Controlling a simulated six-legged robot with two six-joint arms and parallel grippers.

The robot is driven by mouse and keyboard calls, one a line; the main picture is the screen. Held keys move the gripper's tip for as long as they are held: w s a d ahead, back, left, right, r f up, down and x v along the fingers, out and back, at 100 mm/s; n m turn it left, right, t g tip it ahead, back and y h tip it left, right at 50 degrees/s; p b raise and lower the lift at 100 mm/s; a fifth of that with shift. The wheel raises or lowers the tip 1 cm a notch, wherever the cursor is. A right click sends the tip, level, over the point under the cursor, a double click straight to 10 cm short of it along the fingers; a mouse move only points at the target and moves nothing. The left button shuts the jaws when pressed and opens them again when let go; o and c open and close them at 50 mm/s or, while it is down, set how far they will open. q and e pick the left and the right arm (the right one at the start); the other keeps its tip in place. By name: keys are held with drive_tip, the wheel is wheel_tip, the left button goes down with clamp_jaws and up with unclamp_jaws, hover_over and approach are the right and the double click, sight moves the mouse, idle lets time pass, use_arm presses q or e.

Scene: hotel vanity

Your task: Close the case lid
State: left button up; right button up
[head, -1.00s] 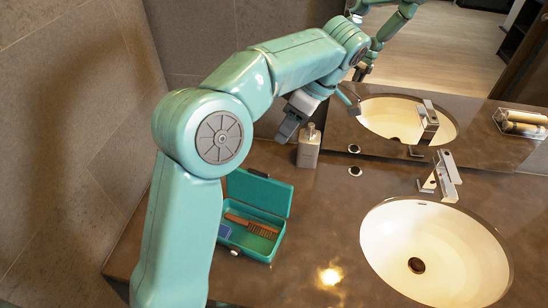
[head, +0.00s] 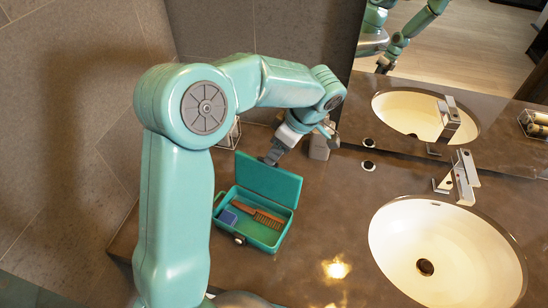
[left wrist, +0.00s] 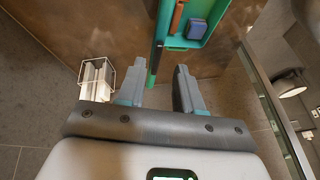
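The teal case (head: 262,232) stands open on the counter, with its lid (head: 268,180) raised at the back. A brown comb (head: 256,214) and a small blue item (head: 228,217) lie inside. My left gripper (head: 270,159) is just behind the lid's top edge; contact cannot be told in the head view. In the left wrist view its two fingers (left wrist: 158,84) are spread. The lid shows there edge-on as a thin teal strip (left wrist: 155,50), running down between the fingertips in the picture. The blue item also shows there (left wrist: 197,28). My right gripper is not in view.
A soap dispenser (head: 319,147) stands behind my left gripper, partly hidden. A clear-sided holder (left wrist: 97,75) stands by the back wall. The sink (head: 440,250) and faucet (head: 461,177) are to the right. The counter between case and sink is clear.

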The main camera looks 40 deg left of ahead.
use_arm(q)
wheel_tip(320, 180, down, 2)
drive_tip(key=shift+w+b, duration=0.1)
drive_tip(key=shift+b, duration=0.3)
drive_tip(key=shift+a+f, duration=0.1)
drive_tip(key=shift+f, duration=0.05)
drive_tip(key=shift+s+a, duration=0.2)
drive_tip(key=shift+a, duration=0.05)
drive_tip(key=shift+w+d, duration=0.15)
drive_tip(key=shift+d, duration=0.1)
clamp_jaws()
drive_tip(key=shift+a, duration=0.1)
idle(0.5)
